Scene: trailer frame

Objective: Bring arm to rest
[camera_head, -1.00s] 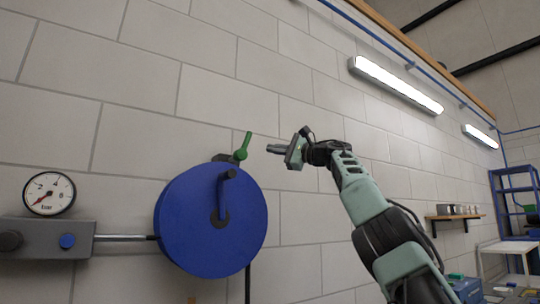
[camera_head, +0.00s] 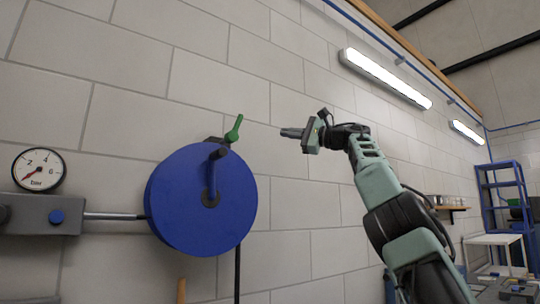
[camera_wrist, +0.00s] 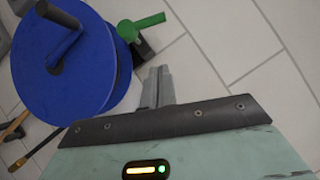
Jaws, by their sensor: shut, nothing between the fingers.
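My gripper (camera_head: 291,132) is shut and empty, held up in front of the block wall and pointing left. Its closed fingers also show in the wrist view (camera_wrist: 158,86). The gripper is right of the green lever (camera_head: 234,129) and apart from it. My arm rises from the lower right to the gripper. The blue reel (camera_head: 180,205) with its dark crank handle is on the wall, lower left of the gripper. The wrist view also shows the reel (camera_wrist: 95,85) and the green lever (camera_wrist: 140,27), both beyond the fingers.
A pressure gauge (camera_head: 38,170) sits on a grey unit (camera_head: 40,215) at the left. A wooden shelf (camera_head: 452,208) sticks out from the wall to the right. A blue rack (camera_head: 503,195) and white table (camera_head: 495,241) stand farther back.

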